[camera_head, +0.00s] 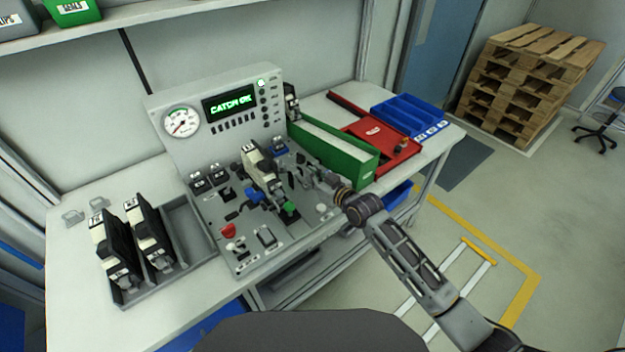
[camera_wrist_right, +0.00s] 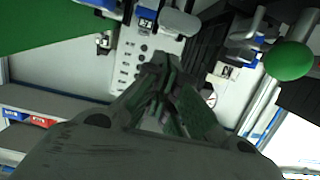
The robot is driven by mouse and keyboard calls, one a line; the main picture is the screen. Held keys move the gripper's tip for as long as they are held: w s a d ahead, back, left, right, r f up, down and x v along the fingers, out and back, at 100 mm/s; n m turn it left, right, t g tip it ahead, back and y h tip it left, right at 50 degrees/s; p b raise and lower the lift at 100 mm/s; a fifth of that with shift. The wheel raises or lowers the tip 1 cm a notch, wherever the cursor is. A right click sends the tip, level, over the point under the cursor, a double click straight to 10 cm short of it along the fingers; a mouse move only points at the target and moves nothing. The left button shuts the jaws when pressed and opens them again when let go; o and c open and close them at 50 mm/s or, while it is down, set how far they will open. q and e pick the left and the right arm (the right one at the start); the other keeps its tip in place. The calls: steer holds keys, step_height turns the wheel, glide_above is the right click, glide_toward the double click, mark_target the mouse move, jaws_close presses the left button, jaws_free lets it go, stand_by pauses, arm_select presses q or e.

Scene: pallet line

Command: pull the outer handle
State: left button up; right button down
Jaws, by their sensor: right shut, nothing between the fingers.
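A grey control console (camera_head: 213,224) stands on the bench, with several knobs and levers on its sloping panel. A blue knob (camera_head: 254,195), a green knob (camera_head: 290,208) and a red knob (camera_head: 228,230) show there; I cannot tell which is the outer handle. A white and black unit (camera_head: 259,168) sits mid-panel. My right gripper (camera_head: 303,168) is above the panel's right side, small and partly hidden by its wrist. In the right wrist view its fingers (camera_wrist_right: 166,75) are together and empty. A green ball knob (camera_wrist_right: 290,61) is apart from them at the right. My left gripper is not in view.
A green box (camera_head: 350,163), a red tray (camera_head: 385,144) and a blue bin (camera_head: 408,115) lie right of the console. A grey tray (camera_head: 190,228) with two black and white units is at the left. The display (camera_head: 229,102) reads "CATCH OK".

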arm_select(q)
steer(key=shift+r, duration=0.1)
arm_select(e)
steer(key=shift+f, duration=0.95)
steer(key=shift+s+d+f+t+y+b, duration=0.15)
steer(key=shift+f+t+b, duration=0.15)
steer(key=shift+b, duration=0.4)
steer(key=shift+a+f+t+y+b, duration=0.1)
steer(key=shift+f+t+y+b, duration=0.2)
steer(key=shift+b, duration=0.4)
steer(key=shift+s+d+f+b, duration=0.1)
steer(key=shift+s+f+b, duration=0.05)
steer(key=shift+f+b, duration=0.3)
step_height(320, 180, down, 3)
steer(key=shift+s+d+r, duration=0.1)
steer(key=shift+d+r, duration=0.05)
steer(key=shift+s+f, duration=0.1)
steer(key=shift+f, duration=0.1)
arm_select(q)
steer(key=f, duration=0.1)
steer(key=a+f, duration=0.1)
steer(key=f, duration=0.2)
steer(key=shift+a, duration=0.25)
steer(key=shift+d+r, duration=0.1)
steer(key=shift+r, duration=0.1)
arm_select(e)
steer(key=shift+r, duration=0.15)
